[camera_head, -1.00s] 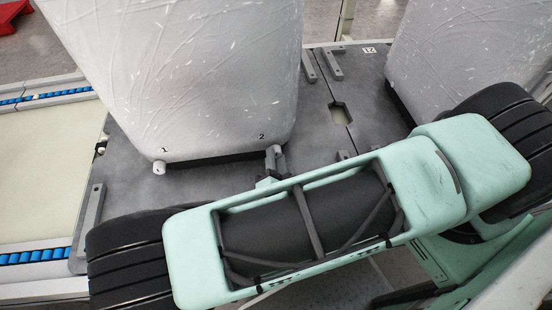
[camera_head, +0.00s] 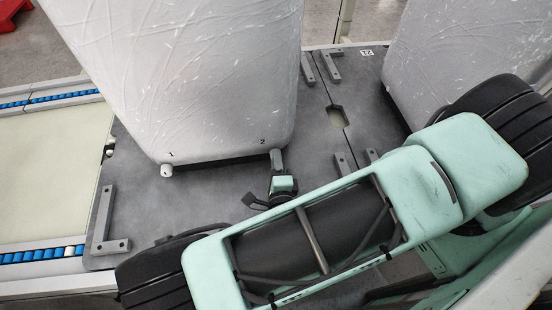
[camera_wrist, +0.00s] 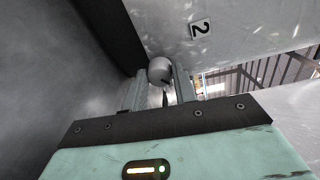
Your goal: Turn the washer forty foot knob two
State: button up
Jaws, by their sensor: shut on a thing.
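The washer forty foot is the large pale grey-white scuffed body (camera_head: 190,80) at upper left of the head view, with labels 1 and 2 on its lower edge. Knob two, a small rounded pale knob (camera_wrist: 160,69), shows between my fingertips in the wrist view, beside the label 2 (camera_wrist: 201,28). My gripper (camera_wrist: 160,80) is shut on it, a finger on each side. In the head view my gripper (camera_head: 277,163) is at the body's lower right corner, below label 2. The knob's exact turn angle cannot be told.
Knob one (camera_head: 166,171) sticks out at the body's lower left corner. A second pale body (camera_head: 455,60) stands at right. Grey brackets (camera_head: 104,225) lie on the dark grey platform (camera_head: 225,200). A conveyor with blue rollers (camera_head: 30,257) is at left.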

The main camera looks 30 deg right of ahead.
jog(key=m+p, duration=0.2)
jog(key=m, duration=0.2)
jog(key=shift+y, duration=0.3)
jog(key=shift+s+m, duration=0.1)
jog(key=shift+m, duration=0.2)
jog(key=o, duration=1)
jog(key=shift+c, duration=0.2)
jog(key=b+v, duration=0.2)
jog(key=v, duration=1)
